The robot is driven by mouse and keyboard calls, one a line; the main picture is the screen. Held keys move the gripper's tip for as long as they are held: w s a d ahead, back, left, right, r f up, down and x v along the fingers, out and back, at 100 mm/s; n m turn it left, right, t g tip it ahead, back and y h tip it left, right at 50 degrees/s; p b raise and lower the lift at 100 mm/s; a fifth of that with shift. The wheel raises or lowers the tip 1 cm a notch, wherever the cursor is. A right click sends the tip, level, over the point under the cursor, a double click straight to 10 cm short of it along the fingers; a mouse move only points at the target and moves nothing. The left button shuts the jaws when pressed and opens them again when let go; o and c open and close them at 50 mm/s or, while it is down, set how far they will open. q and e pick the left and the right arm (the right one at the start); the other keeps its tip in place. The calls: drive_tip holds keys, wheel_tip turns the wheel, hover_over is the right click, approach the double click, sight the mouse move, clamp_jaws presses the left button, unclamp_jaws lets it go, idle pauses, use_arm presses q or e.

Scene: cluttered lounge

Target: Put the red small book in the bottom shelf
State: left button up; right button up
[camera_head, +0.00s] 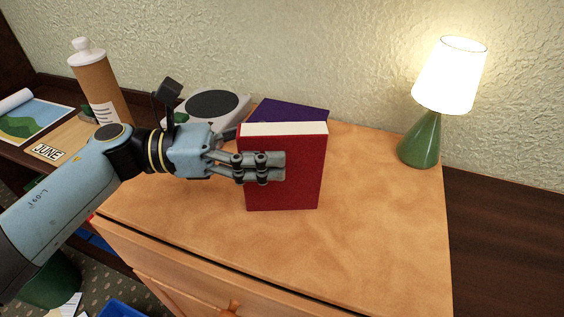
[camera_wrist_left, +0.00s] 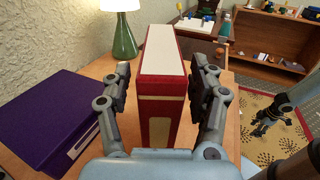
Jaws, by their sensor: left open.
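The red small book (camera_head: 283,185) stands upright on the orange wooden cabinet top, its white page edge facing up. My left gripper (camera_head: 276,165) is at the book, with one finger in front of its red cover and the other hidden behind it. In the left wrist view the book (camera_wrist_left: 161,92) stands between the two spread fingers of the left gripper (camera_wrist_left: 162,92), with gaps showing at both sides. A dark gripper (camera_wrist_left: 268,118), seemingly my right one, shows at the right of the wrist view; its jaws are unclear. A low brown shelf unit (camera_wrist_left: 270,42) stands in the background.
A purple book or box (camera_head: 290,110) lies behind the red book, near a grey round-topped device (camera_head: 213,105). A lit lamp with green base (camera_head: 420,143) stands at the back right. A brown bottle (camera_head: 100,90) is left. The cabinet top's front right (camera_head: 380,230) is clear.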

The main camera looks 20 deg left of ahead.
use_arm(q)
drive_tip(key=shift+x, duration=1.1)
drive_tip(key=shift+c, duration=0.2)
clamp_jaws()
